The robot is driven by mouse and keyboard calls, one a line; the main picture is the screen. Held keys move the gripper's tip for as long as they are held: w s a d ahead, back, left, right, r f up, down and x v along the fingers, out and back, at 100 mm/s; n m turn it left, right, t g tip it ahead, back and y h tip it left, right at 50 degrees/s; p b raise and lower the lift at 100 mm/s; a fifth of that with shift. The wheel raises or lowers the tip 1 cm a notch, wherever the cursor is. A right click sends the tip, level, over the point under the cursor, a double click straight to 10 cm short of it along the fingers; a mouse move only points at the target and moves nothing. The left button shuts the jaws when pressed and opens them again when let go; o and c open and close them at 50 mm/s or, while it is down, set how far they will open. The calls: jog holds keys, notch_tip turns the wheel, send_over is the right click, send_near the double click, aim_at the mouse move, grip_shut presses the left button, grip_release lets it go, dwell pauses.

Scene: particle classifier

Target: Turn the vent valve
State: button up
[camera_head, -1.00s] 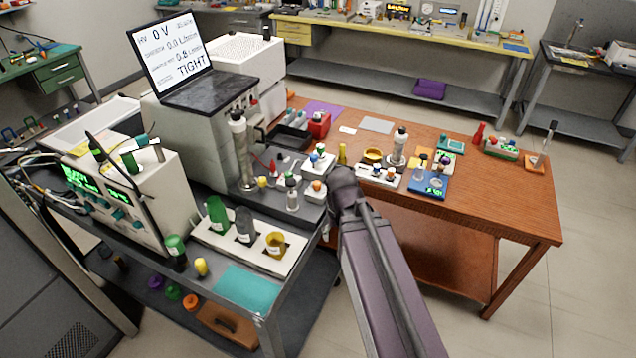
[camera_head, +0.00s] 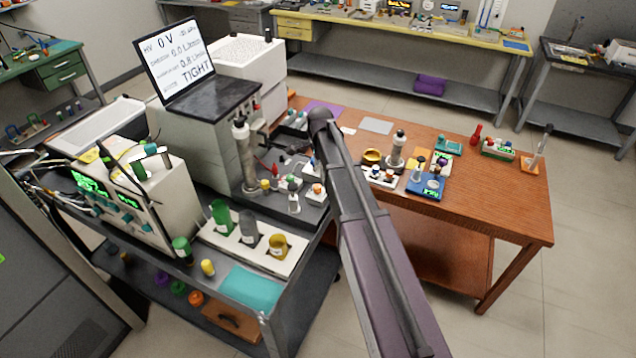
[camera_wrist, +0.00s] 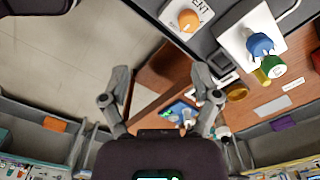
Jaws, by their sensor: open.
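The vent valve is an orange knob (camera_wrist: 189,20) on a white block whose label is partly cut off and reads "ENT". It is near the top of the wrist view, beyond and right of my gripper. In the head view the orange knob (camera_head: 317,188) sits on the right corner of the grey cart, just left of my arm. My gripper (camera_wrist: 161,82) is open and empty, its two fingers wide apart and not touching the knob. In the head view my arm hides the gripper.
A white block with blue and green knobs (camera_wrist: 260,45) stands right of the vent valve. A wooden table (camera_head: 490,190) with small instruments adjoins the cart. A metal cylinder (camera_head: 244,155) stands on the cart behind the valve. Floor (camera_wrist: 70,60) shows left of the gripper.

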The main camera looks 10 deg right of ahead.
aim_at(317, 186)
jog(key=w+m, duration=0.1)
jog(key=w, duration=0.1)
jog(key=w+r+m, duration=0.1)
jog(key=w+m, duration=0.1)
jog(key=shift+w+r+p, duration=0.1)
jog(key=shift+w+p, duration=0.2)
jog(key=shift+p, duration=0.1)
jog(key=shift+f, duration=0.2)
notch_tip(317, 186, down, 13)
jog(key=b, duration=1.3)
jog(key=shift+f+b, duration=0.2)
jog(key=shift+b, duration=0.2)
grip_shut()
